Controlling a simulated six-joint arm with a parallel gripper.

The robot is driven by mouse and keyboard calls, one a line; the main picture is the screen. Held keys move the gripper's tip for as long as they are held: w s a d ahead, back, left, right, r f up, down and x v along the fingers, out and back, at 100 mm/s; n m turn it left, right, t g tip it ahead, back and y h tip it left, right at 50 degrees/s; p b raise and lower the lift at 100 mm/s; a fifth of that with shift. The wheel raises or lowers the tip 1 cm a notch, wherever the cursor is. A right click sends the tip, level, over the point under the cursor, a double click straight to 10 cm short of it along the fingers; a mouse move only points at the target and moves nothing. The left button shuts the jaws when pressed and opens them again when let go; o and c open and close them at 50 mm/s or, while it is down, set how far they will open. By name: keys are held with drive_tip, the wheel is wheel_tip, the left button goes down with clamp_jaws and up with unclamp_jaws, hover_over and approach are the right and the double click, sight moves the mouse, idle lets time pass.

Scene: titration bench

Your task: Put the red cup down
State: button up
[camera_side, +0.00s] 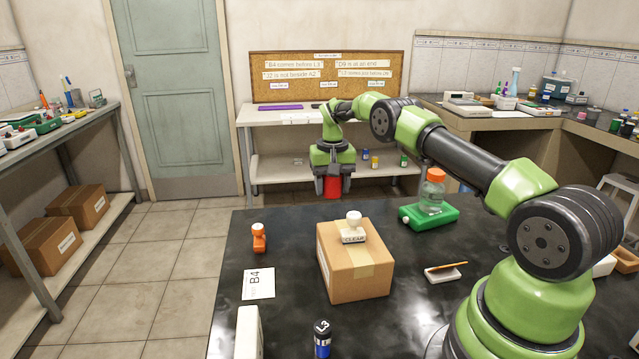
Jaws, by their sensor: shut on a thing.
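My gripper (333,180) is in the upper middle of the side view, pointing down. It is shut on the red cup (333,187), which shows between its fingers. The cup hangs above or near the far edge of the black table (290,222). I cannot tell whether its base touches anything. The upper part of the cup is hidden by the gripper.
A dark cylinder (322,340) stands in front.

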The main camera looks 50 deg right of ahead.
drive_tip(key=shift+s+d+f, duration=0.1)
drive_tip(key=shift+d+f, duration=0.3)
drive_tip(key=shift+d, duration=0.05)
drive_tip(key=shift+f, duration=3.25)
drive_tip(key=o, duration=1)
